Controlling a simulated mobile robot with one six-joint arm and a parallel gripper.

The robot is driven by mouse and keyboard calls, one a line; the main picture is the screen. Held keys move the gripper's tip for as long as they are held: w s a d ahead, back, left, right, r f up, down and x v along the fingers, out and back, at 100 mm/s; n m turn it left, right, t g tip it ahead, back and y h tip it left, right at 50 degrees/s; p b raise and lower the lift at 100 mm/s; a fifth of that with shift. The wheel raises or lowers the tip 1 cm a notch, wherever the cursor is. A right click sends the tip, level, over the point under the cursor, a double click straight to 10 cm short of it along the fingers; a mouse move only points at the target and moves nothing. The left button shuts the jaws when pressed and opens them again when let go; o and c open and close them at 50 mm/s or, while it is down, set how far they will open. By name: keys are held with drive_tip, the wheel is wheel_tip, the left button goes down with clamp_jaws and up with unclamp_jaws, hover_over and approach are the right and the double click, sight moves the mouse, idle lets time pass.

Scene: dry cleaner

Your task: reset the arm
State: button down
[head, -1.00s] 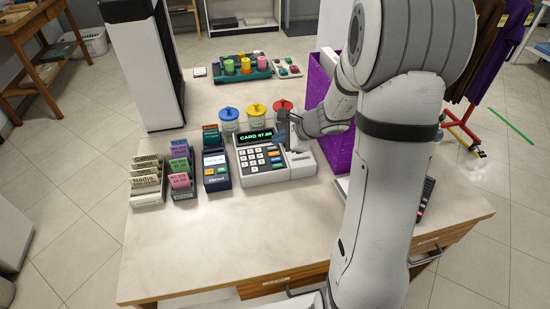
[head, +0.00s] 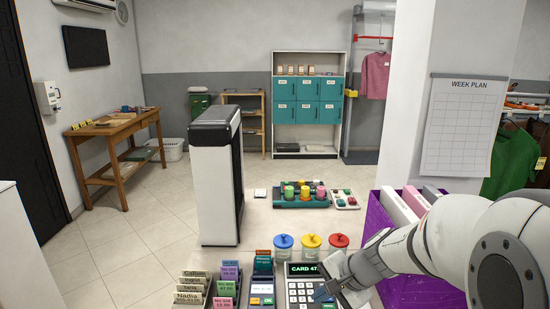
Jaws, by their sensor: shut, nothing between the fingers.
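My gripper (head: 325,291) is in the lower middle of the head view, at the right side of the cash register (head: 298,289). Its dark fingers are shut and hold nothing. It is over or beside the register's keys; I cannot tell whether it touches them. My arm reaches in from the right edge and covers the register's right part. The register's green display reads "CARD 47", with the rest hidden.
Jars with blue, yellow and red lids (head: 311,241) stand behind the register. A purple box (head: 409,288) is close to my arm. A card terminal (head: 262,289) and card racks (head: 192,290) stand left. A tall white-and-black unit (head: 216,180) rises behind them.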

drive_tip(key=s+d+r+n+h, duration=0.2)
drive_tip(key=s+n+h, duration=0.1)
drive_tip(key=s+n, duration=0.2)
drive_tip(key=s+d+r+n+g+h, duration=0.1)
drive_tip(key=s+n, duration=0.3)
drive_tip(key=s, duration=0.5)
drive_tip(key=shift+s+d+r+n+h, duration=0.4)
drive_tip(key=shift+d+h, duration=0.35)
drive_tip(key=shift+h, duration=0.15)
